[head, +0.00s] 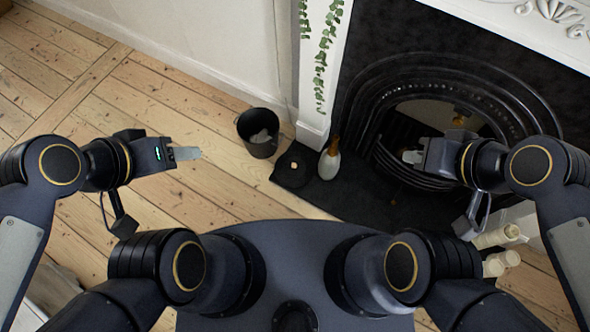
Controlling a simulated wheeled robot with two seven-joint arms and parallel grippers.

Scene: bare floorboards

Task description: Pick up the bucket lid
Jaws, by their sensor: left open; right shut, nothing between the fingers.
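A black bucket (257,146) stands on the floorboards near the wall, with something grey inside it. A dark flat piece that looks like the bucket lid (283,174), with a small tan knob, lies just right of the bucket by the hearth. Its outline blends into the dark hearth. My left gripper (190,154) is open and empty, left of the bucket and apart from it. My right gripper (412,157) is shut and empty, in front of the fireplace, well right of the lid.
A white bottle-like object with an orange-brown top (329,164) stands close to the lid's right. The black fireplace (350,110) fills the upper right. White cylinders (497,236) stand at the right.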

